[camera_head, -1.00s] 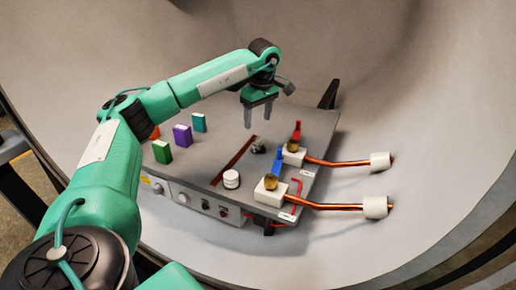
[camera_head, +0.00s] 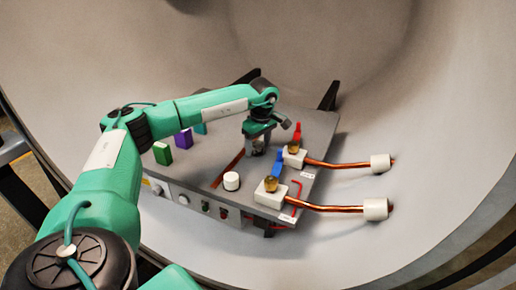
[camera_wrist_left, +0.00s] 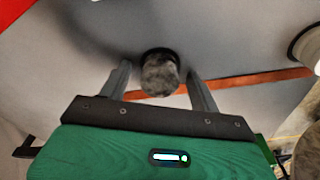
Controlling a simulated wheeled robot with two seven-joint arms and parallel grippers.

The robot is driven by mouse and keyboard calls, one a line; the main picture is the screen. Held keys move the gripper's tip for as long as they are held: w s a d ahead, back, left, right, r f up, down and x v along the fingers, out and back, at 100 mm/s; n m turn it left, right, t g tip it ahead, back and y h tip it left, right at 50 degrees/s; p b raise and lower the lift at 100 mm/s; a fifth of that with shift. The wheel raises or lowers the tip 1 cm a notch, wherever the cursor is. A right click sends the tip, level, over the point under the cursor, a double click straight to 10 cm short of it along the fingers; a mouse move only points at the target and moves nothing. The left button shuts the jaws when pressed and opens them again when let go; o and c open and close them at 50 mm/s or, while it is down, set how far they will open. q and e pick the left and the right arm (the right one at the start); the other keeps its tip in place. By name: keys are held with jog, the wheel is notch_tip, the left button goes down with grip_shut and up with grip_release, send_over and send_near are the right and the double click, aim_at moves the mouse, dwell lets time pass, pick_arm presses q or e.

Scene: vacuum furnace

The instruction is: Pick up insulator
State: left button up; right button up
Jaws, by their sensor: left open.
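A small dark grey, mottled cylinder (camera_wrist_left: 160,74) stands on the grey panel between my left gripper's fingers in the left wrist view. In the head view it is largely hidden by the gripper. A white cylinder (camera_head: 231,181) stands on the panel nearer the front; part of a white round thing (camera_wrist_left: 309,46) shows at the right edge of the wrist view. I cannot tell for sure which one is the insulator. My left gripper (camera_head: 257,149) points down over the grey cylinder, open, with a finger on each side and gaps visible. My right gripper is not in view.
The grey panel (camera_head: 310,140) carries a dark red strip (camera_head: 228,167), green (camera_head: 162,153) and purple (camera_head: 183,139) blocks at left. White terminal blocks (camera_head: 270,193) with red and blue clips and copper rods (camera_head: 335,208) stand at right. A curved chamber wall surrounds it.

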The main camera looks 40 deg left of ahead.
pick_arm(q)
jog(key=c, duration=1.1)
